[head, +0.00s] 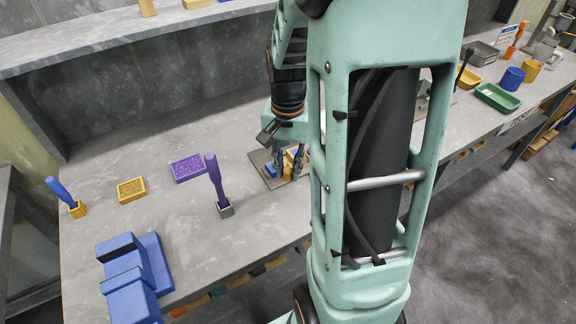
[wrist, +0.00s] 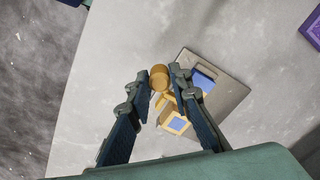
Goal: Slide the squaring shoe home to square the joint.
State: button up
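A flat grey plate (wrist: 232,88) lies on the bench and carries a small fixture; it also shows in the head view (head: 256,157). On it are a blue block (wrist: 203,79) and a yellow-framed piece with a blue face (wrist: 176,123). A round yellow knob (wrist: 158,77) stands beside them, probably the squaring shoe's handle; I cannot tell for sure. My gripper (wrist: 160,73) is open and points down over the fixture, with the knob showing between its fingertips. Small gaps appear on both sides of the knob. The right finger hides part of the fixture. My gripper also shows in the head view (head: 288,157).
A purple-handled tool (head: 214,180) stands left of the fixture, near a purple tray (head: 187,168) and a yellow tray (head: 131,190). A large blue block (head: 128,262) is at the front left. Green tray (head: 497,97) and cups are far right.

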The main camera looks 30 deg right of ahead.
grip_shut()
jog(key=shift+w+d+r, duration=0.15)
jog(key=shift+w+d, duration=0.75)
jog(key=shift+w, duration=0.15)
jog(key=o, duration=0.7)
grip_release()
jog(key=shift+s, duration=0.1)
jog(key=shift+c, duration=0.2)
